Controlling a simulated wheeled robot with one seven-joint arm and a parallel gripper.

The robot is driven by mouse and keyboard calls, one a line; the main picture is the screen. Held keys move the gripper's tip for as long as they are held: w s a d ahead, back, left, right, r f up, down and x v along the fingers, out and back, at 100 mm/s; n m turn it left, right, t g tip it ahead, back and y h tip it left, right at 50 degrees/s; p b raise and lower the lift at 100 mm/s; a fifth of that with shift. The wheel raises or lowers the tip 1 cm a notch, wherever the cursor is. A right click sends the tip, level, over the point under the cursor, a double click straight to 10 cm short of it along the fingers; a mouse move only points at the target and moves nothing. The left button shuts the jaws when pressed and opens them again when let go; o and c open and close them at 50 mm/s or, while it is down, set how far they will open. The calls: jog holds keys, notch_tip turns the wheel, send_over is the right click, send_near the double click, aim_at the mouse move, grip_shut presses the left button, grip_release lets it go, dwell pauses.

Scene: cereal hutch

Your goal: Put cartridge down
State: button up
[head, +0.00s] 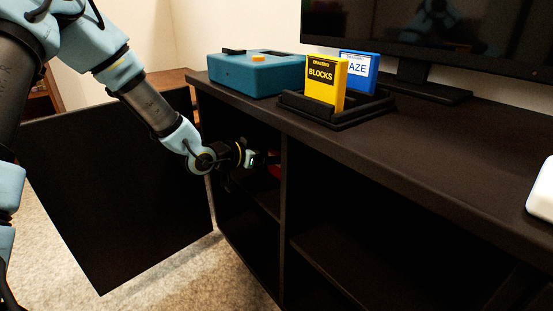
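My gripper (266,157) reaches into the left compartment of the dark cabinet (440,150), above its inner shelf (262,198). Something red (274,170), perhaps a cartridge, shows at the fingertips, mostly hidden by the gripper and the dark interior. I cannot tell whether the fingers hold it or whether it rests on the shelf. A yellow cartridge marked BLOCKS (325,84) stands upright in a black holder (335,115) on the cabinet top. A blue cartridge ending in AZE (359,69) stands behind it to the right.
A teal console (256,75) sits on the cabinet top, left of the holder. A monitor (440,30) stands behind. The open door (115,190) extends to the left. A divider (283,220) borders the left compartment. A white object (543,190) is at the right edge.

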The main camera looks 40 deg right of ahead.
jog(key=shift+f, duration=0.1)
jog(key=o, duration=1.2)
jog(key=shift+c, duration=0.2)
jog(key=shift+a+r, duration=0.2)
jog(key=shift+r, duration=0.1)
jog(key=p+v, duration=0.4)
jog(key=v, duration=0.7)
jog(key=shift+a, duration=0.3)
